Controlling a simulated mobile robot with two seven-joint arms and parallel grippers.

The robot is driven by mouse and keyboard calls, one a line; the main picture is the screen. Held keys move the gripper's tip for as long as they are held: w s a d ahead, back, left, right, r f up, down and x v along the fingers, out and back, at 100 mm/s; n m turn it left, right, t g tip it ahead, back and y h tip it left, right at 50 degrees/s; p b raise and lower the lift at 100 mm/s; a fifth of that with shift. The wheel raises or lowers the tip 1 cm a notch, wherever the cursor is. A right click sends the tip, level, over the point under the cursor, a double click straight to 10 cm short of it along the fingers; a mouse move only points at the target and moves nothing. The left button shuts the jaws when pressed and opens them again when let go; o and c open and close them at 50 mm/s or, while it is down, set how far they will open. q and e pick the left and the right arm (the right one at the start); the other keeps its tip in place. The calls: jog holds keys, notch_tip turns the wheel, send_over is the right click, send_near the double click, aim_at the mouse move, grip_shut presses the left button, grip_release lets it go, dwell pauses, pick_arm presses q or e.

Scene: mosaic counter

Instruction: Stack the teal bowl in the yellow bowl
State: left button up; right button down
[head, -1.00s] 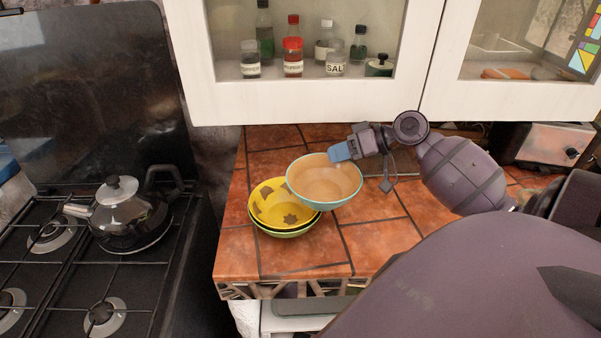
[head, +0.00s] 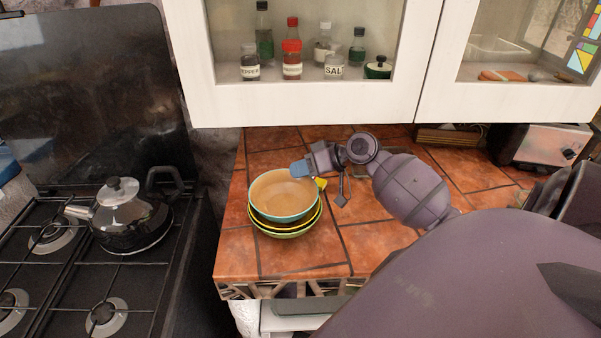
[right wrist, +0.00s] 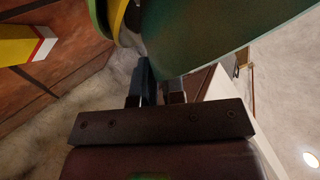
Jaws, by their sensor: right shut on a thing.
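The teal bowl (head: 284,192), tan inside with a teal rim, is over the yellow bowl (head: 314,216) and covers most of its inside. I cannot tell whether the two touch. The yellow bowl sits in a green bowl (head: 285,235) on the tiled counter. My right gripper (head: 298,169) is shut on the far right rim of the teal bowl. In the right wrist view the gripper's fingers (right wrist: 161,85) are at the teal bowl's dark outer side (right wrist: 215,30), with the yellow bowl's rim (right wrist: 119,18) beside it. My left gripper is not in view.
A small yellow thing (head: 321,183) shows behind the bowls; a yellow item with a red and white end (right wrist: 25,45) shows in the wrist view. A kettle (head: 128,215) stands on the stove at left. A toaster (head: 543,145) is at right. Glass-fronted cabinets (head: 300,108) hang above.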

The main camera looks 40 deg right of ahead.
jog(key=shift+f, duration=0.6)
jog(key=shift+s+f, duration=0.1)
jog(key=shift+f, duration=0.05)
jog(key=c, duration=1.2)
grip_release()
jog(key=shift+f, duration=0.15)
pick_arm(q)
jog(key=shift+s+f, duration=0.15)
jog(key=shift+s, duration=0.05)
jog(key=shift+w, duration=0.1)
pick_arm(e)
jog(key=shift+s, duration=0.1)
